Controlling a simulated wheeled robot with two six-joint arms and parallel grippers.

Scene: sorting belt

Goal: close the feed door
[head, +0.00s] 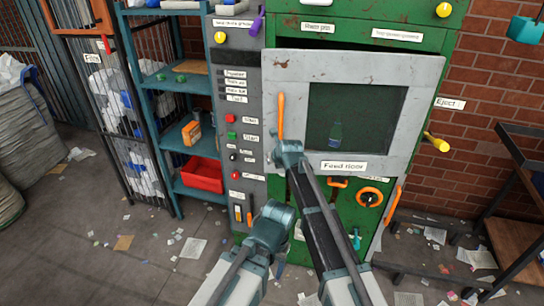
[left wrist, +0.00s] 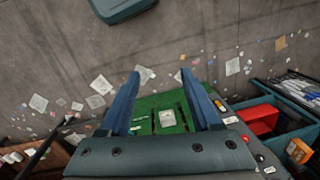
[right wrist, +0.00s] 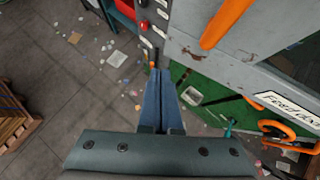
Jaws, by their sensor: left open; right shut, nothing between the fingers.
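The feed door (head: 416,104) is a worn grey frame with a dark window, an orange handle (head: 280,116) on its left and a label at its bottom. A dark strip shows along its top edge; how far it stands ajar is hard to tell. In the right wrist view, the door (right wrist: 205,62) and its orange handle (right wrist: 224,22) are at the upper right. My right gripper (right wrist: 160,72) is shut and empty, near the door's lower left corner; I cannot tell whether it touches. My left gripper (left wrist: 160,74) is open and empty, lower down. The head view does not show either gripper's fingers clearly.
A grey control panel (head: 234,170) with buttons stands left of the door, beside a teal shelf with a red bin (head: 203,174). Yellow knob (head: 436,142) and dark table (head: 515,215) are at right. Paper scraps litter the floor.

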